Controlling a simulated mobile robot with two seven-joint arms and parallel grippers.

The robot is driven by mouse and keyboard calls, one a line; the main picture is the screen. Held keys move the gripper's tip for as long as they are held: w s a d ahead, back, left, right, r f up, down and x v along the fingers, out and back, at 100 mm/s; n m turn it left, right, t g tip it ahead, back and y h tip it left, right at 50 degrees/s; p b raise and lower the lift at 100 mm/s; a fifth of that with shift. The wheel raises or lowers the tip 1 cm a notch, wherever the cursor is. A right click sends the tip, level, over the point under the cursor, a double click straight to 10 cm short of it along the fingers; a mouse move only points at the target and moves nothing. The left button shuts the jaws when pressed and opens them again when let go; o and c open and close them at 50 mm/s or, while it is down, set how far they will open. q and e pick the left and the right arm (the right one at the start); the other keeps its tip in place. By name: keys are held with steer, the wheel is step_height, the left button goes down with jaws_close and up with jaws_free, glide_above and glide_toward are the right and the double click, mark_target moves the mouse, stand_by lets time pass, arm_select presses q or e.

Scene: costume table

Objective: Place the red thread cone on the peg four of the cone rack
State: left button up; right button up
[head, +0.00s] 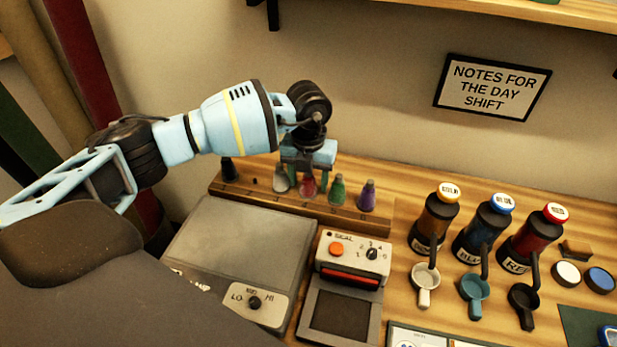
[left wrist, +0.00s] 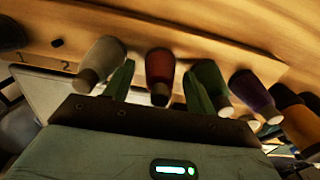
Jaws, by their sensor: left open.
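The red thread cone (head: 308,187) stands upright on the wooden cone rack (head: 285,206), between a grey-white cone (head: 281,179) and a green cone (head: 338,190). Counted from the left, its place is peg four; its number is hidden. My left gripper (head: 310,175) is over the rack, pointing down and open. In the left wrist view its green fingers (left wrist: 156,78) stand on either side of the red cone (left wrist: 159,70), with gaps visible, not closed on it. Labels 1 and 2 show on the rack; peg two (left wrist: 57,43) is bare. My right gripper is out of view.
A black cone (head: 229,170) stands at the rack's left end, a purple cone (head: 367,195) at its right. In front are a grey plate device (head: 235,245) and a sealer box (head: 351,258). Bottles (head: 481,230) and small scoops (head: 475,288) stand right. The wall is close behind.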

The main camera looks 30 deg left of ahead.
arm_select(q)
step_height(320, 180, up, 12)
steer(key=shift+r, duration=0.15)
stand_by(0.4)
stand_by(0.3)
